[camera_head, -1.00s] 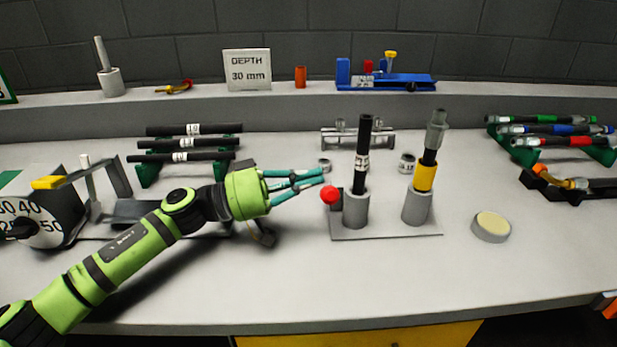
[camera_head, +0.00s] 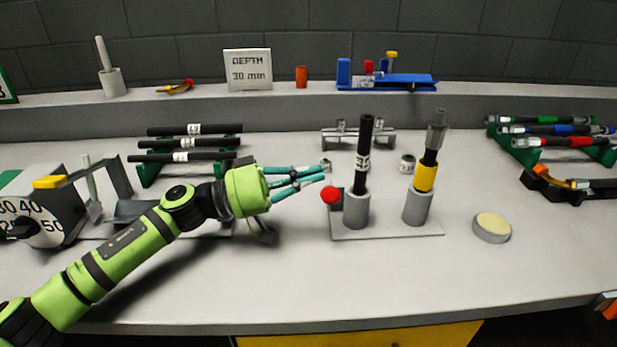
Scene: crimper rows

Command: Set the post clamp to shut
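The post clamp has a grey base plate (camera_head: 390,232) with two grey sockets. The left socket (camera_head: 356,208) carries an upright black hose with a white label (camera_head: 363,150). The right socket (camera_head: 417,205) carries a black hose with a yellow band and a grey fitting (camera_head: 430,150), slightly tilted. A red knob (camera_head: 331,195) sits at the left side of the left socket. My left gripper (camera_head: 324,174) is just left of and above the knob, apparently not holding it. Its teal fingers run close together towards their tips and look shut and empty. My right gripper is not in view.
A dial machine with a yellow-tipped lever (camera_head: 48,182) stands at the left. Hose racks stand behind my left arm and at the far right (camera_head: 550,130). A round cream-topped button (camera_head: 492,227) lies right of the plate. The front of the bench is clear.

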